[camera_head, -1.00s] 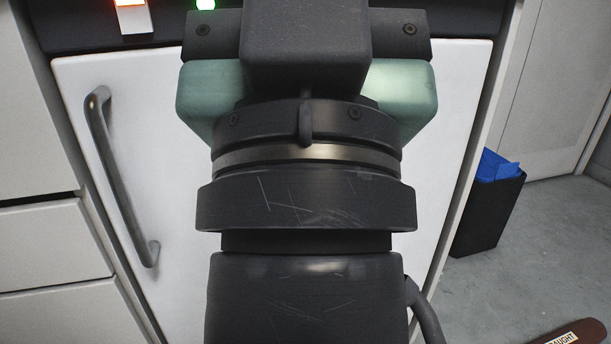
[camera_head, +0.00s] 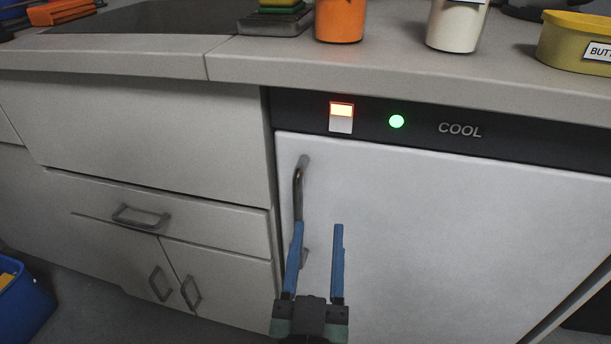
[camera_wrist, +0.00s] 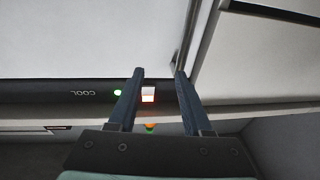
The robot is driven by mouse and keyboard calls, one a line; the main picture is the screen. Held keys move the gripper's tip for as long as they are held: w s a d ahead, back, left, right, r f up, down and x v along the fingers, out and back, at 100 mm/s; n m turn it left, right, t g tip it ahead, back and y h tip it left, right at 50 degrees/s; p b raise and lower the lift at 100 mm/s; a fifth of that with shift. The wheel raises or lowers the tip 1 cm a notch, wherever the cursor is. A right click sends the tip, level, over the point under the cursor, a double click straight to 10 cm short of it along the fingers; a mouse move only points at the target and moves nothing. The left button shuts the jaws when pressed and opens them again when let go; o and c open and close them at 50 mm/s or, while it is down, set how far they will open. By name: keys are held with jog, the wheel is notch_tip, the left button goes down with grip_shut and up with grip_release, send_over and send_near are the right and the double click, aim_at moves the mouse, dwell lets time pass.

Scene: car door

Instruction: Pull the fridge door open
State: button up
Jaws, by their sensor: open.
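The white fridge door (camera_head: 450,220) is shut below a dark panel marked COOL. Its grey vertical bar handle (camera_head: 298,185) is at the door's left edge. My gripper (camera_head: 318,226) is open, with two blue fingers pointing up towards the door. In the head view the left finger covers part of the handle's lower half, and the lower end of the handle shows between the fingers. I cannot tell whether they touch. In the wrist view, which shows the scene upside down, my gripper (camera_wrist: 160,72) is open before the door (camera_wrist: 80,40), near its handle-side edge.
A drawer (camera_head: 170,215) and cupboards with handles stand left of the fridge. The worktop (camera_head: 400,70) above holds an orange cup (camera_head: 340,20), a white cup (camera_head: 457,25) and a yellow tub (camera_head: 575,42). A blue bin (camera_head: 25,310) is on the floor at left.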

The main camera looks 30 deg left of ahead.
jog(key=s+f+g+p, duration=0.3)
jog(key=s+f+p, duration=0.1)
jog(key=s+f, duration=0.15)
jog(key=b+x, duration=0.2)
jog(key=x, duration=1.1)
jog(key=shift+s+a+r+n+b, duration=0.15)
jog(key=shift+a+r+n+b, duration=0.15)
jog(key=shift+r+b, duration=0.1)
jog(key=shift+c, duration=0.2)
grip_shut()
dwell(0.6)
